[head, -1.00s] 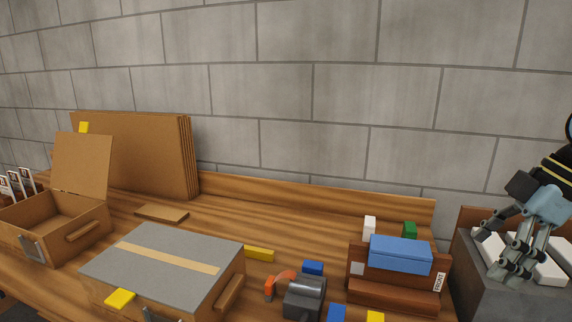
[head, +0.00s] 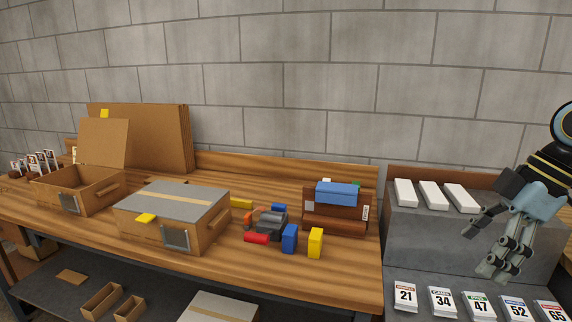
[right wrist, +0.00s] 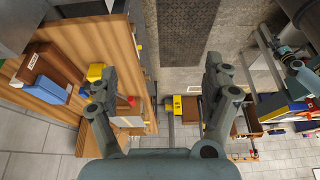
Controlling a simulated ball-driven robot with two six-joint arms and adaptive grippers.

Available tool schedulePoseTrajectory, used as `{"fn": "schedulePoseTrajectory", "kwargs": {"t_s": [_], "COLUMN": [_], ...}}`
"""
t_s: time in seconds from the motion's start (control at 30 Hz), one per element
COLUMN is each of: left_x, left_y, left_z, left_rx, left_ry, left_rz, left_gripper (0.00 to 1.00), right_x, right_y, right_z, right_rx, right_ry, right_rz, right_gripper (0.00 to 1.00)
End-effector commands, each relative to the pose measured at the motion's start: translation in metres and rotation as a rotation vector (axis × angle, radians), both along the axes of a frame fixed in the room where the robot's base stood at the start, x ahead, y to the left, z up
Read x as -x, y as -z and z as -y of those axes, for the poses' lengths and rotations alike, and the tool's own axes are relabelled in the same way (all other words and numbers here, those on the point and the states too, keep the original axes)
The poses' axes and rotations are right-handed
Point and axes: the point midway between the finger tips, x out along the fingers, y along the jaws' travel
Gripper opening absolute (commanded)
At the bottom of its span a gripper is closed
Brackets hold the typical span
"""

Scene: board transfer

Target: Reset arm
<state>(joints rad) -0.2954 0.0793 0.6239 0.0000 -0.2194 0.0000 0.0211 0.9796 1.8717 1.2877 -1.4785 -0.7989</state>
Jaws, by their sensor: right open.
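My right gripper (head: 479,248) hangs at the right of the head view, in front of the grey stand and above the row of number cards. In the right wrist view its two fingers (right wrist: 160,82) are wide apart with nothing held between them. Three white blocks (head: 433,195) lie side by side on top of the grey stand (head: 420,240), to the left of the gripper and apart from it. My left gripper does not show in the head view.
The wooden bench (head: 340,272) holds an open cardboard box (head: 85,190), a grey-topped box (head: 180,197), several coloured blocks and a brown case with a blue top (head: 337,193). Number cards (head: 442,301) stand low at the right. Space above the bench is clear.

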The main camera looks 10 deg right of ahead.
Motion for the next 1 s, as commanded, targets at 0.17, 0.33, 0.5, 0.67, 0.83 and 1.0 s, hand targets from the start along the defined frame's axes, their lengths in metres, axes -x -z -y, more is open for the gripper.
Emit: {"fn": "schedulePoseTrajectory", "kwargs": {"t_s": [0.17,0.33,0.5,0.67,0.83,1.0], "left_x": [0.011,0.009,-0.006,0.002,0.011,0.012], "left_y": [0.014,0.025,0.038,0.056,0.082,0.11], "left_z": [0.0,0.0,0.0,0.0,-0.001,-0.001], "left_rx": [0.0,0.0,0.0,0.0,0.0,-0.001], "left_ry": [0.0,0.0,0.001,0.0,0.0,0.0], "left_rz": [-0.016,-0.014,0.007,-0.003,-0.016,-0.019], "left_gripper": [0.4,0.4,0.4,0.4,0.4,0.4], "right_x": [0.007,0.014,0.023,0.031,0.048,0.089], "right_y": [0.024,0.052,0.096,0.157,0.255,0.38], "right_z": [-0.009,-0.019,-0.025,-0.026,-0.025,-0.025], "right_rx": [-0.025,-0.065,-0.104,-0.13,-0.138,-0.097], "right_ry": [0.0,0.013,0.055,0.14,0.307,0.535], "right_rz": [-0.02,-0.048,-0.095,-0.138,-0.201,-0.281], "right_gripper": [0.83,0.83,0.83,0.83,0.83,0.83]}}
